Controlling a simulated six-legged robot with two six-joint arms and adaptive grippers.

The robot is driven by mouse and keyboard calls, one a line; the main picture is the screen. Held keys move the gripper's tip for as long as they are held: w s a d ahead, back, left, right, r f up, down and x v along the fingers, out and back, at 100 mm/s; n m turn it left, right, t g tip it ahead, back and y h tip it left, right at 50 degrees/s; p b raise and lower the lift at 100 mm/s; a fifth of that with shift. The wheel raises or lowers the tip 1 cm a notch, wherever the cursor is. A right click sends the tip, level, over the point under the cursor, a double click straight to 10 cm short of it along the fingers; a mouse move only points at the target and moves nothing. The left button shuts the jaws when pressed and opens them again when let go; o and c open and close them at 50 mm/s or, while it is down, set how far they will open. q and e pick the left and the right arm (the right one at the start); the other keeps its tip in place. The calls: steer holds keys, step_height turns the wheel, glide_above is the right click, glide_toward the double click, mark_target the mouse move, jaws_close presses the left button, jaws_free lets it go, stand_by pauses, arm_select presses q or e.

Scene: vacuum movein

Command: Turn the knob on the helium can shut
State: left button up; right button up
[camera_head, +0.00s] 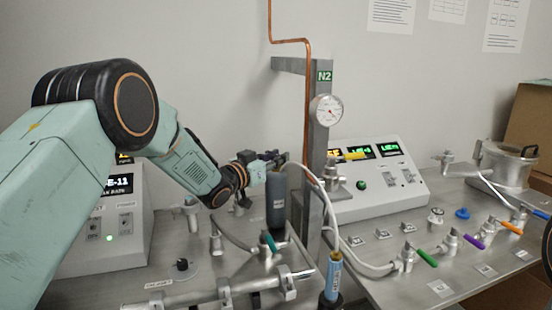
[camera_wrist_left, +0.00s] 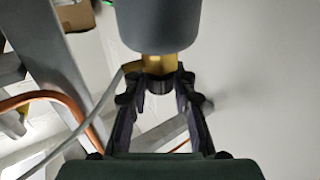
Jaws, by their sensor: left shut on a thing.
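The helium can is the dark grey upright cylinder (camera_head: 277,203) standing left of the metal post in the head view. In the left wrist view its grey body (camera_wrist_left: 157,24) fills the top, with a brass valve neck (camera_wrist_left: 159,64) and a small black knob (camera_wrist_left: 158,85) at its end. My left gripper (camera_head: 268,160) is at the top of the can. In the left wrist view its two black fingers (camera_wrist_left: 159,90) are shut on the knob, one on each side. The exact finger contact is partly hidden in the head view.
A metal post (camera_head: 316,150) with a gauge (camera_head: 326,110) and copper pipe stands right behind the can. A thin hose (camera_head: 322,190) runs close by. Metal pipework (camera_head: 230,290) and a blue cylinder (camera_head: 333,278) stand in front. A control box (camera_head: 375,175) is at right.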

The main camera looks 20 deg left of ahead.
arm_select(q)
steer(key=shift+w+d+f, duration=0.1)
jaws_close()
steer(key=shift+d+f+n+t+y+b, duration=0.1)
steer(key=shift+n+t+y+b, duration=0.4)
steer(key=shift+n+y+b, duration=0.85)
steer(key=n+y, duration=0.2)
steer(key=y, duration=0.3)
steer(key=shift+p, duration=0.3)
steer(key=n+y, duration=0.2)
steer(key=y, duration=0.1)
steer(key=shift+p, duration=0.3)
steer(key=shift+n+g+y+p, duration=0.95)
steer(key=shift+n+y, duration=0.8)
steer(key=shift+y, duration=0.7)
steer(key=shift+a, duration=0.2)
steer(key=o, duration=1)
jaws_free()
steer(key=shift+c, duration=0.2)
